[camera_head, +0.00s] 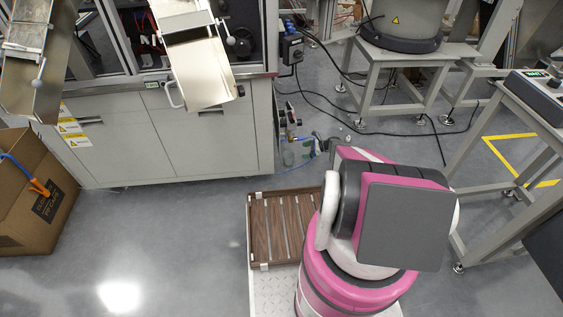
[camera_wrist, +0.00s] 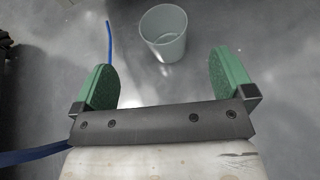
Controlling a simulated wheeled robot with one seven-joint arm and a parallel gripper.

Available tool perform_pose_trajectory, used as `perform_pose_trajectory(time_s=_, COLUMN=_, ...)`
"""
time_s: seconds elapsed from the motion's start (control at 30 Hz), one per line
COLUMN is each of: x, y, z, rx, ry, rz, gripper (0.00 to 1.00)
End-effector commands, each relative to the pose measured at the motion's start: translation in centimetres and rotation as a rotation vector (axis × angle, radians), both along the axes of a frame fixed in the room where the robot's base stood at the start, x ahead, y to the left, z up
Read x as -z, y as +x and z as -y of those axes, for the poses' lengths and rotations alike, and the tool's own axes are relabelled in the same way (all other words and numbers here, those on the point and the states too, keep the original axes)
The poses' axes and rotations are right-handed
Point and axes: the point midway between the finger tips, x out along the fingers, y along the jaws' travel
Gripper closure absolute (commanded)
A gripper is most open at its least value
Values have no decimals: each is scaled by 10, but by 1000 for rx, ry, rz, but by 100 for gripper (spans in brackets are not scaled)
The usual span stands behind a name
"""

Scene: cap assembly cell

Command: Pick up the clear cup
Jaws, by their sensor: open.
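The clear cup (camera_wrist: 164,34) shows in the wrist view at the top centre, with its open rim facing up toward the camera. It appears to stand on the grey floor. My gripper (camera_wrist: 165,78) has its two green-padded fingers spread wide, with nothing between them. The cup lies beyond the fingertips, roughly centred on the gap and apart from both fingers. In the head view my pink and black arm hides most of the gripper, and I cannot make out the cup clearly there.
A wooden slatted tray (camera_head: 282,228) sits left of my arm. A grey cabinet (camera_head: 170,140) stands behind, with a cardboard box (camera_head: 35,195) at far left. Metal-legged stands (camera_head: 400,85) and black cables are at back right. A blue hose (camera_wrist: 109,42) lies left of the cup.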

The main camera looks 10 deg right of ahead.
Motion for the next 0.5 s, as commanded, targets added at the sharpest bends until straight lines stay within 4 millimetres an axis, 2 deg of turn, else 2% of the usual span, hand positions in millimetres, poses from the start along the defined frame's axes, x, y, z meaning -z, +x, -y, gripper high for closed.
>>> perform_pose_trajectory(time_s=0.17, x=8, y=5, z=-6, rx=15, ry=15, rz=-11, gripper=0)
perform_pose_trajectory(time_s=0.5, x=26, y=12, z=-46, rx=13, ry=13, rz=-9, gripper=0)
